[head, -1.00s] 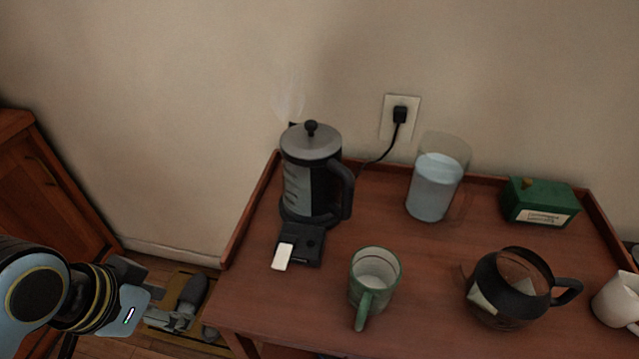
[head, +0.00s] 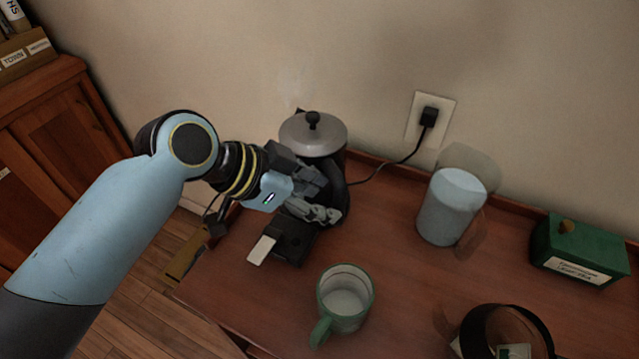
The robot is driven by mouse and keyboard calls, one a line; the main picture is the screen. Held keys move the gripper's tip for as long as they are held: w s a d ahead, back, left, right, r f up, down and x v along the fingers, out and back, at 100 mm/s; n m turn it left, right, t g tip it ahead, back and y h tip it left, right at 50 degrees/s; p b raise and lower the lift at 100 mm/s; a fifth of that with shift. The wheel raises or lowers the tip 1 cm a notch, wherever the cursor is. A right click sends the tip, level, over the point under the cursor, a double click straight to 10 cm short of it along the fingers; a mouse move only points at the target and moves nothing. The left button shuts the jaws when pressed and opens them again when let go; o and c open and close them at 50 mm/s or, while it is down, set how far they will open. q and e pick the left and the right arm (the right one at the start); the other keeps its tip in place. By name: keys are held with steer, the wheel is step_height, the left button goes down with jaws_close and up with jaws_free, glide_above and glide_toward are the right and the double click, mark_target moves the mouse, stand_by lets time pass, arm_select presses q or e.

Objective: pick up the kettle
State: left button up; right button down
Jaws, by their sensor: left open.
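The kettle (head: 313,136) stands upright at the back left of the wooden table, with a grey lid, a black knob and a dark handle on its right side. A black base with a white switch (head: 262,249) sits in front of it. My left gripper (head: 325,205) is in front of the kettle's body, close to the handle, and hides much of the body. It is open; whether it touches the kettle I cannot tell. My right gripper is not in view.
A green mug (head: 326,312), a glass water jar (head: 449,208), a green box (head: 578,252) and a dark glass pot (head: 508,318) stand on the table (head: 400,290). A black cord runs to the wall outlet (head: 430,118). A wooden cabinet (head: 60,130) is at left.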

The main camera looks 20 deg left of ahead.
mark_target(339, 204)
arm_select(q)
steer(key=x, duration=0.5)
steer(key=shift+w+d+f, duration=0.1)
steer(key=shift+c, duration=0.5)
steer(key=c, duration=0.5)
jaws_close()
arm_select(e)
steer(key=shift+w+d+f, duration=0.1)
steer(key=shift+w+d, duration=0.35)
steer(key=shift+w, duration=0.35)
